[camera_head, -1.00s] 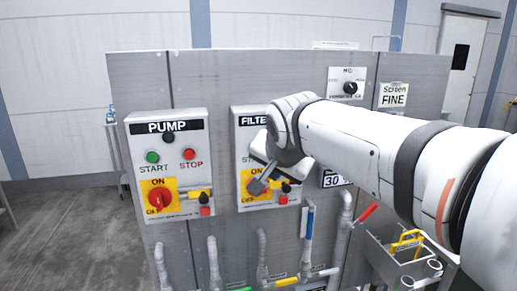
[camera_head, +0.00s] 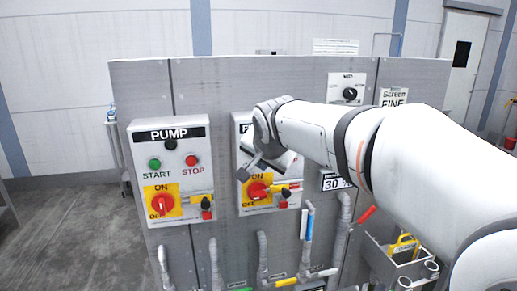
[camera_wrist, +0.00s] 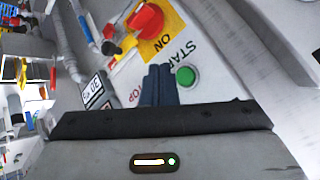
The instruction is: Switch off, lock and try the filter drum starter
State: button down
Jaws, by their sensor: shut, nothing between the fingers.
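The filter starter box (camera_head: 245,207) is on the grey panel, right of the pump box. Its red rotary switch (camera_head: 259,190) sits on a yellow ON/OFF plate; the switch also shows in the wrist view (camera_wrist: 148,20). I cannot tell its exact position. A yellow bar (camera_head: 285,188) with a dark knob and a red piece (camera_head: 283,204) is right of the switch. The green START button (camera_wrist: 186,76) shows in the wrist view. My gripper (camera_head: 243,174) is shut and empty, in front of the box, up and left of the switch. My arm hides most of its upper part.
The pump box (camera_head: 133,170) has its own buttons and red switch (camera_head: 163,204). Pipes and valves with a blue handle (camera_head: 309,224) and a red handle (camera_head: 367,213) are below. A caddy (camera_head: 376,256) with a yellow item (camera_head: 404,244) hangs at lower right.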

jog(key=shift+w+a, duration=0.2)
jog(key=shift+w, duration=0.5)
jog(key=shift+w+a, duration=0.2)
jog(key=shift+w, duration=0.45)
dwell(1.1)
jog(key=shift+w+a, duration=0.1)
jog(key=shift+w, duration=0.35)
jog(key=shift+w+a, duration=0.15)
jog(key=shift+w, duration=0.25)
dwell(0.5)
dwell(0.4)
jog(key=shift+s+d+b, duration=0.25)
jog(key=shift+s+b, duration=0.35)
jog(key=shift+s, duration=0.25)
